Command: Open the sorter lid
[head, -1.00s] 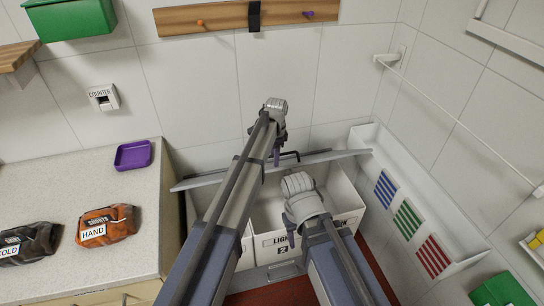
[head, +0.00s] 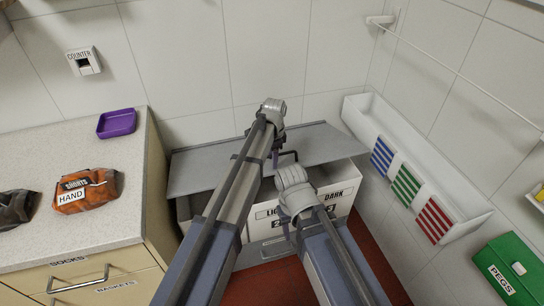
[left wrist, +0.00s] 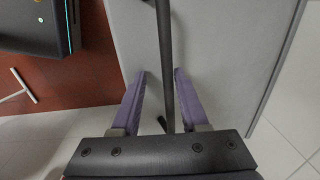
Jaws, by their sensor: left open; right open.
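The sorter (head: 340,203) stands against the wall, with white bins labelled "LI…", partly hidden, and "DARK". Its grey lid (head: 205,173) slopes over the bins, its front edge raised above them. A dark bar handle (head: 290,153) is on the lid. My left gripper (head: 275,158) is at the handle, partly hidden by its own arm. In the left wrist view its purple fingers (left wrist: 161,75) are open on either side of the black handle bar (left wrist: 165,50), with the grey lid (left wrist: 230,60) behind. My right gripper (head: 287,230) is open in front of the bins, mostly hidden by its arm.
A counter (head: 105,225) on the left holds a purple tray (head: 116,123) and an orange "HAND" bag (head: 86,190). A white wall trough (head: 410,150) with coloured stripes and a green "PEGS" box (head: 507,268) are on the right.

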